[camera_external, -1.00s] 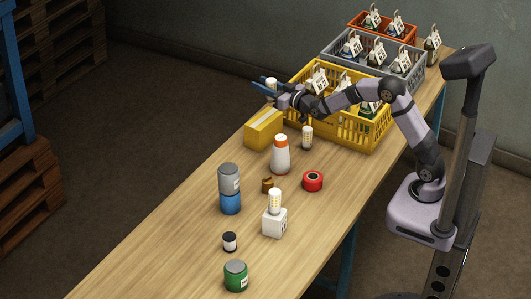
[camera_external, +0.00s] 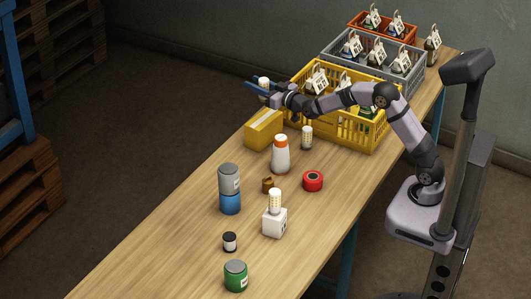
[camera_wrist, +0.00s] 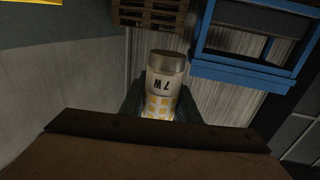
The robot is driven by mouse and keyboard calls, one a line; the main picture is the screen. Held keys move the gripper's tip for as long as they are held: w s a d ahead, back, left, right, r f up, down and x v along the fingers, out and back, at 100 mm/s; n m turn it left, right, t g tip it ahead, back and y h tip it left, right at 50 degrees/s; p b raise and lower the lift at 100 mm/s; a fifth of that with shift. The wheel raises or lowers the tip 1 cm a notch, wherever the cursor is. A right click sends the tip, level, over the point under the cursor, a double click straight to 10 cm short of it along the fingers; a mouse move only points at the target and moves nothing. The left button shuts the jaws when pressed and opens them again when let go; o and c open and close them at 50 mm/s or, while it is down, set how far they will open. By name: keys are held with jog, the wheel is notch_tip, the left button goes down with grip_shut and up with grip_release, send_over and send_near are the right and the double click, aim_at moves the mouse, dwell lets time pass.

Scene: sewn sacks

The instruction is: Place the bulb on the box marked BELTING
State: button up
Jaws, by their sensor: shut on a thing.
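My gripper (camera_external: 262,88) is shut on a bulb (camera_external: 264,82) and holds it up in the air, beyond the far-left side of the yellow box. In the wrist view the bulb (camera_wrist: 162,90) shows a metal cap, a white band with "7 W" and yellow segments, between my fingers. The yellow box (camera_external: 263,131), with a pale strip on top, lies on the table beside the yellow crate. Its marking cannot be read, so I cannot tell if it says BELTING. Another bulb (camera_external: 307,137) stands on the table, and one (camera_external: 275,201) is on a small white box (camera_external: 274,223).
A yellow crate (camera_external: 362,135) with tagged bottles stands right of my gripper, with grey (camera_external: 405,80) and orange (camera_external: 408,38) crates behind. A white bottle (camera_external: 280,155), red roll (camera_external: 312,181), stacked cans (camera_external: 230,190) and green tin (camera_external: 236,275) stand on the table nearer the front.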

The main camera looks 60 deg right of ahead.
notch_tip(320, 180, down, 8)
jog(key=shift+r, duration=0.15)
dwell(0.6)
jog(key=shift+f, duration=0.2)
jog(key=o, duration=1.1)
jog(key=shift+o, duration=0.2)
jog(key=shift+r, duration=0.15)
jog(key=shift+s, duration=0.25)
jog(key=s+a+b, duration=0.1)
jog(key=s+a, duration=0.1)
jog(key=s, duration=0.9)
jog(key=shift+s, duration=0.2)
